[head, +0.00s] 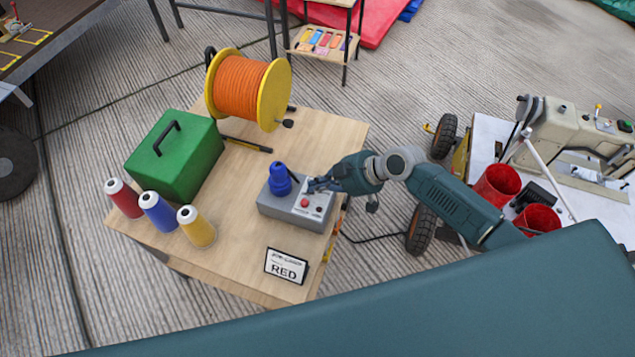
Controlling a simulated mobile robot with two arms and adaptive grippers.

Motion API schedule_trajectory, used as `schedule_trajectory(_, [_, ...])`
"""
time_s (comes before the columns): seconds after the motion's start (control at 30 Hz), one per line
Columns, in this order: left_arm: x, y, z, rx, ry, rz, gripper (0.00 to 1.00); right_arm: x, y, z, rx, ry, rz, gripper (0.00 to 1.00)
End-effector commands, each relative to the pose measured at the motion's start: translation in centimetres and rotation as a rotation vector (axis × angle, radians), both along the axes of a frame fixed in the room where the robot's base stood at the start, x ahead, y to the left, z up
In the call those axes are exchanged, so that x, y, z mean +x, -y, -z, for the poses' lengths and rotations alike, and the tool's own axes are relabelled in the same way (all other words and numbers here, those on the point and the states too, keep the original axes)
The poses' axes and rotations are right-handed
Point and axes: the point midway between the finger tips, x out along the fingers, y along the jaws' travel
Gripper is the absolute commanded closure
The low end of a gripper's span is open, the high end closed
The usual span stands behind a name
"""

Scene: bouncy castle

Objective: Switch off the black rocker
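A grey control box (276,206) sits on the wooden table, near its right edge. A blue domed part (279,180) stands on its left end and a red button (305,203) is near its front. My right gripper (316,185) reaches in from the right, with its fingertips just over or touching the top of the box, behind the red button. The black rocker cannot be made out; the gripper covers that part of the box. The fingers are too small and dark to show whether they are open. My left gripper is not in view.
The wooden table (245,235) also holds a green case (175,155), an orange cable reel (243,88), several thread cones (157,211) and a RED sign (287,266). A white table with red cups (497,184) and a sewing machine (570,135) stands at right.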

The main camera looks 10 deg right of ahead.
Motion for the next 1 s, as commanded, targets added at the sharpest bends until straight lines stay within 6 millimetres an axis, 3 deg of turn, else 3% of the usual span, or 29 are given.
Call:
schedule_trajectory(0.4, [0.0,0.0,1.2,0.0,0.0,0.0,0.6,1.3,1.1,0.3,-0.007,-0.001,0.003,1.0])
schedule_trajectory(0.73, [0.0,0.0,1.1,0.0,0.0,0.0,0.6,1.3,1.1,0.0,-0.005,-0.002,0.003,1.0])
schedule_trajectory(0.87, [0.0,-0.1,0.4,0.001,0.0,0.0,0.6,1.4,0.9,-0.9,-0.003,-0.001,0.003,1.0])
schedule_trajectory(1.0, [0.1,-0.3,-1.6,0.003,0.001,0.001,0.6,1.6,0.3,-3.1,-0.003,0.001,0.004,1.0])
